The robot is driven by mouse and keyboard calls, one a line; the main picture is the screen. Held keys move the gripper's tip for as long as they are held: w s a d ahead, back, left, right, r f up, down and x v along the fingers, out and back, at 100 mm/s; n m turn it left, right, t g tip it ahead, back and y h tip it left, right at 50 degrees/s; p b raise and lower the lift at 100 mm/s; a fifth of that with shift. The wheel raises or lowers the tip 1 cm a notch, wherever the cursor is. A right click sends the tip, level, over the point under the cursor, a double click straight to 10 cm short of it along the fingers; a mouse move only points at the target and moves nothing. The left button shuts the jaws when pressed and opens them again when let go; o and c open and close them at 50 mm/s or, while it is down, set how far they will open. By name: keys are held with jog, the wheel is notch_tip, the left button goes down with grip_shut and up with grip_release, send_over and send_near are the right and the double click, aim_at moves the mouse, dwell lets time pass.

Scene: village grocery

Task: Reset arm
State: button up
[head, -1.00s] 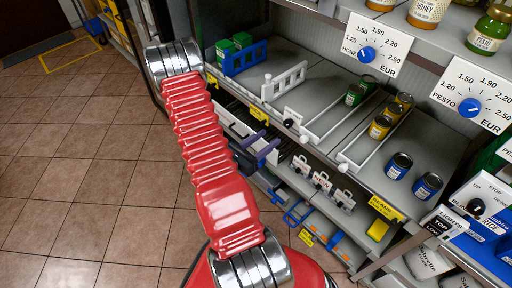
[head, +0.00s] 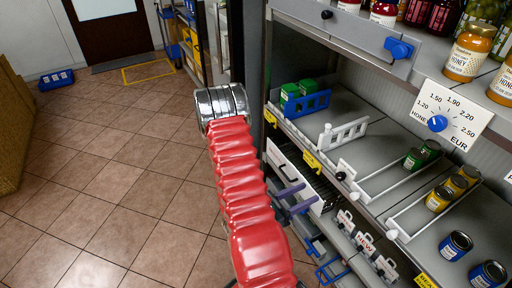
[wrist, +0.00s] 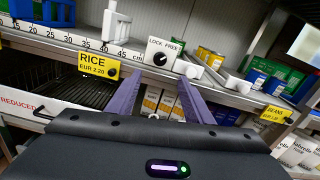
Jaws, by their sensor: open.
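My arm, a red ribbed sleeve with silver metal rings, rises through the middle of the head view beside the shelf. My gripper (wrist: 157,97) shows in the wrist view as two purple fingers spread apart, with nothing between them. Beyond the fingers are the shelf edge and small boxes on the level below. In the head view the purple fingers (head: 290,198) show just right of the red sleeve, in front of the lower shelf. The rest of the gripper is mostly hidden behind the sleeve.
The shelf holds blue cans (head: 455,245), yellow cans (head: 439,198), green cans (head: 414,158) and a white fence divider (head: 343,134). A honey dial (head: 437,123) hangs above. A rice label (wrist: 97,64) and lock dial (wrist: 161,53) front the shelf. Tiled floor (head: 110,190) at left is open.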

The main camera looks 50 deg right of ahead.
jog(key=shift+f, duration=0.1)
jog(key=s+a+f+m+g+y, duration=0.1)
jog(key=s+a+m+g+y, duration=0.3)
jog(key=s, duration=0.2)
jog(key=a+r+m+y, duration=0.3)
jog(key=a+m+y, duration=0.3)
jog(key=a, duration=0.2)
jog(key=w+a+r+m+t+y, duration=0.3)
jog(key=w+a+r+t, duration=0.2)
jog(key=w+a, duration=0.3)
jog(key=w+a+r+m+t+y, duration=0.25)
jog(key=w+a+r+t, duration=0.2)
jog(key=w+a, duration=0.35)
jog(key=w+a+r+t+y, duration=0.1)
jog(key=a+r+t, duration=0.6)
jog(key=a+r, duration=0.5)
notch_tip(320, 180, up, 4)
jog(key=shift+w+a+r, duration=0.1)
jog(key=shift+w+a, duration=0.25)
